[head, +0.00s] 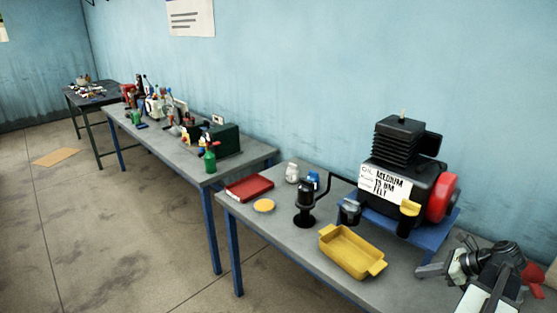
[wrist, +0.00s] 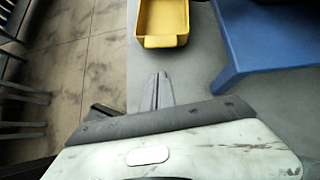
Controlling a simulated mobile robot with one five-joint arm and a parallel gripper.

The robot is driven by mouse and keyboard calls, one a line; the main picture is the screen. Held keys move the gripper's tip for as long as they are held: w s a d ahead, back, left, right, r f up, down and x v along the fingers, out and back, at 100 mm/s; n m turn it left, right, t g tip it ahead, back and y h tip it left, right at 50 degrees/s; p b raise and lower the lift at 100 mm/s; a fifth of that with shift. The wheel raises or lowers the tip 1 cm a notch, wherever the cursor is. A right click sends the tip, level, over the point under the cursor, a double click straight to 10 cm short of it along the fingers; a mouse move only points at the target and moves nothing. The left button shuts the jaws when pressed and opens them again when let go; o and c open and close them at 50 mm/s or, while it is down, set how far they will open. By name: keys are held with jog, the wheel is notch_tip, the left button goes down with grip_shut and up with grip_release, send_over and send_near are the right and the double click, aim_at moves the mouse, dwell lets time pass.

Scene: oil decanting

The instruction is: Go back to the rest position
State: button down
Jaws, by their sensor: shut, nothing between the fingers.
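My gripper (head: 424,271) shows at the lower right of the head view, at the end of my folded arm. In the wrist view its narrow fingers (wrist: 158,88) lie together, with nothing between them. A yellow tray (head: 345,256) sits on the near table, left of my gripper and apart from it. It also shows at the top of the wrist view (wrist: 160,42), where it looks empty. A compressor (head: 412,180) with a red side and a handwritten label stands on a blue stand (head: 432,234) behind the tray.
The near table (head: 248,217) also bears a black oil can (head: 304,205), a dark cup (head: 350,212), a yellow lid (head: 264,206), a red box (head: 249,188) and a white jar (head: 292,173). A second table with bottles stands beyond.

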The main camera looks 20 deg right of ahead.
jog(key=w+a+n+g+y, duration=0.2)
jog(key=w+a+n, duration=0.2)
jog(key=w+a, duration=1)
jog(key=w+a+f+n+g, duration=0.1)
jog(key=w+a+n+g, duration=0.15)
jog(key=a, duration=0.75)
jog(key=w+a+f+n+g, duration=0.1)
jog(key=w+a+f+n, duration=0.15)
jog(key=a, duration=0.75)
jog(key=s+a+f+n+g+h, duration=0.1)
jog(key=a+n+h, duration=0.2)
jog(key=a+n, duration=0.3)
jog(key=s+a+f+n+g+h, duration=0.1)
jog(key=a+n, duration=0.5)
jog(key=n, duration=0.9)
jog(key=shift+s+a+f+h, duration=0.2)
jog(key=shift+s+f+h, duration=0.2)
jog(key=shift+f+h, duration=0.6)
